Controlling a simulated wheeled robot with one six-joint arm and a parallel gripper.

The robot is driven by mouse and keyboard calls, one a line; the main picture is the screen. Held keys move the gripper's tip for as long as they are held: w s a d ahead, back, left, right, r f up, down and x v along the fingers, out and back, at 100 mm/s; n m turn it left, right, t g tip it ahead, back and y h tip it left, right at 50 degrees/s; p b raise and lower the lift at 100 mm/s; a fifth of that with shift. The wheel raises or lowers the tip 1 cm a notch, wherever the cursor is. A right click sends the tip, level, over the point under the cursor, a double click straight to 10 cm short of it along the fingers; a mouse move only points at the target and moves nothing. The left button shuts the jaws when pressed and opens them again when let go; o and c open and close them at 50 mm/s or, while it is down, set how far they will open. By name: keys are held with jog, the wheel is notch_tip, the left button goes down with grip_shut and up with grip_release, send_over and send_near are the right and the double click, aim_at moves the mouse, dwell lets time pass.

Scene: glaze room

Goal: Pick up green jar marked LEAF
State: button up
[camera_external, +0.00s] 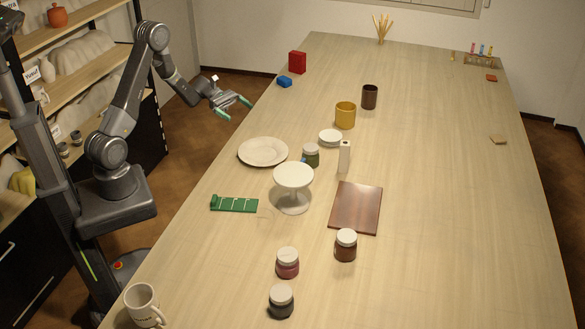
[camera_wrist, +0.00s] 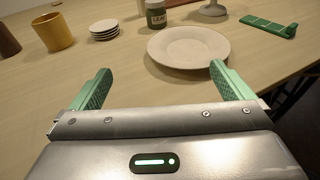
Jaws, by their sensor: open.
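The green jar marked LEAF (camera_external: 311,156) stands upright on the table with a white lid, just behind the white pedestal stand. It also shows in the wrist view (camera_wrist: 156,17), cut off by the top edge, with its label facing me. My gripper (camera_external: 234,106) is open and empty near the table's left edge, well apart from the jar. In the wrist view my gripper's green fingers (camera_wrist: 157,88) are spread wide, with the plate between them and the jar.
A pale plate (camera_external: 263,151), a small stack of saucers (camera_external: 330,137), a white pedestal stand (camera_external: 293,177) and a white bottle (camera_external: 344,157) surround the jar. A yellow pot (camera_external: 345,115) stands behind. Other lidded jars (camera_external: 287,262) stand nearer the front. The table's right side is mostly clear.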

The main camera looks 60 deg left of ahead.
jog(key=c, duration=0.5)
